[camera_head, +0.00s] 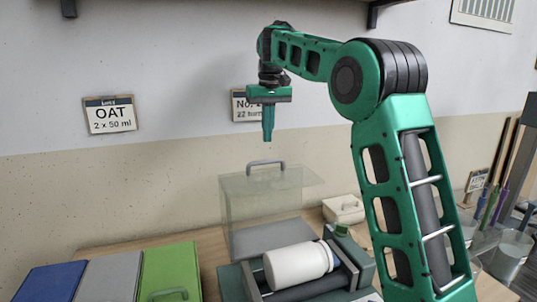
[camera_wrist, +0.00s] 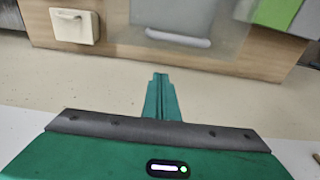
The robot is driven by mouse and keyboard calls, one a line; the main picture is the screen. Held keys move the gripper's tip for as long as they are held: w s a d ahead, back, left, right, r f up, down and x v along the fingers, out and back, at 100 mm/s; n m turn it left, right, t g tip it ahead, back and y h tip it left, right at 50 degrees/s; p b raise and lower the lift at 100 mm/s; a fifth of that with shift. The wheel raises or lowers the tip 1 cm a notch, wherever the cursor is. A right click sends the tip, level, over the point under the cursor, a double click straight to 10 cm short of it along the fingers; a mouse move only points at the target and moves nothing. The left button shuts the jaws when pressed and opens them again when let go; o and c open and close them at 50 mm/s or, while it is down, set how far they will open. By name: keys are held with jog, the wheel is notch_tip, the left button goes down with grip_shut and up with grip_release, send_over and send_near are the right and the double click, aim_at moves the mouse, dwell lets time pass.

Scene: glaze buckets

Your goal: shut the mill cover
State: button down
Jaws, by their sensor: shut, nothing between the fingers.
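The mill cover (camera_head: 250,195) is a clear, box-like cover with a grey handle (camera_head: 266,163) on top. It stands raised behind the jar mill (camera_head: 233,282). A white jar (camera_head: 296,264) lies exposed on the mill's dark rollers. My gripper (camera_head: 268,137) is shut and empty, pointing down in the air, above the handle in the head view and apart from it. In the wrist view the shut fingers (camera_wrist: 160,78) show in front of the wall, with the see-through cover (camera_wrist: 212,12) and its handle (camera_wrist: 178,38) beyond. The hinge cannot be made out.
Blue, grey and green boxes (camera_head: 168,270) stand at left on the wooden table (camera_head: 208,240). A small white lidded box (camera_head: 343,209) is right of the cover. Beakers and tools (camera_head: 510,250) stand far right. An OAT sign (camera_head: 110,115) hangs on the wall.

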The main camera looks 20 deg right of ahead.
aim_at(272, 168)
jog(key=f, duration=0.2)
jog(key=s+f, duration=0.1)
jog(key=f, duration=0.2)
jog(key=shift+s+d+f, duration=0.35)
jog(key=shift+s+f, duration=0.05)
jog(key=shift+s+r, duration=0.1)
jog(key=shift+s, duration=0.65)
